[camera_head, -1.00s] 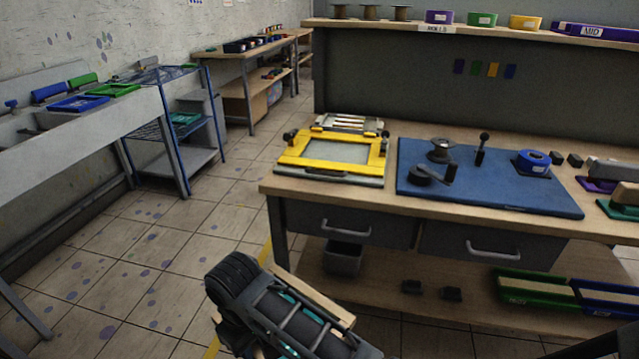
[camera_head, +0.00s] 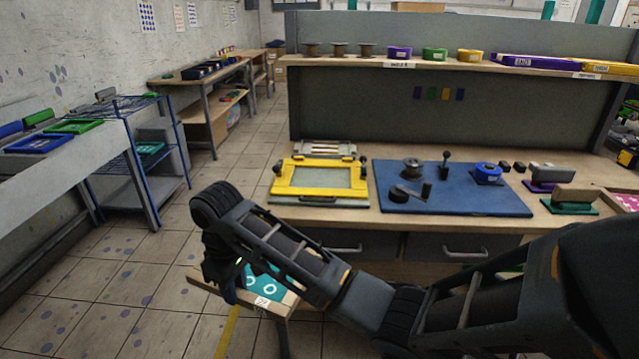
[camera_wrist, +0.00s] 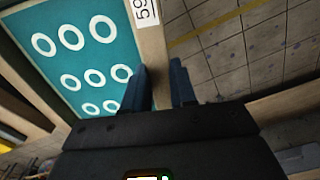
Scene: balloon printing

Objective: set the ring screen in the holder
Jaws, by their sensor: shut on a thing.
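The ring screen (camera_head: 262,280) is a wooden-framed teal panel with white rings, low in front of the workbench in the head view. In the wrist view the ring screen (camera_wrist: 75,60) fills the upper left, with a number label on its frame. My gripper (camera_wrist: 160,82) is shut on the screen's wooden edge; in the head view my gripper (camera_head: 235,288) is partly hidden by my arm. The screen is tilted and held clear of the bench. A yellow frame (camera_head: 318,192), seemingly the holder, lies on the bench's left end around a pale panel, with dark knobs at its back corners.
A blue mat (camera_head: 460,203) with a dark spool, a small post and a blue tape roll lies right of the yellow frame. Green and purple squeegee-like tools stand farther right. A blue rack (camera_head: 150,165) stands at left. The floor between rack and bench is clear.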

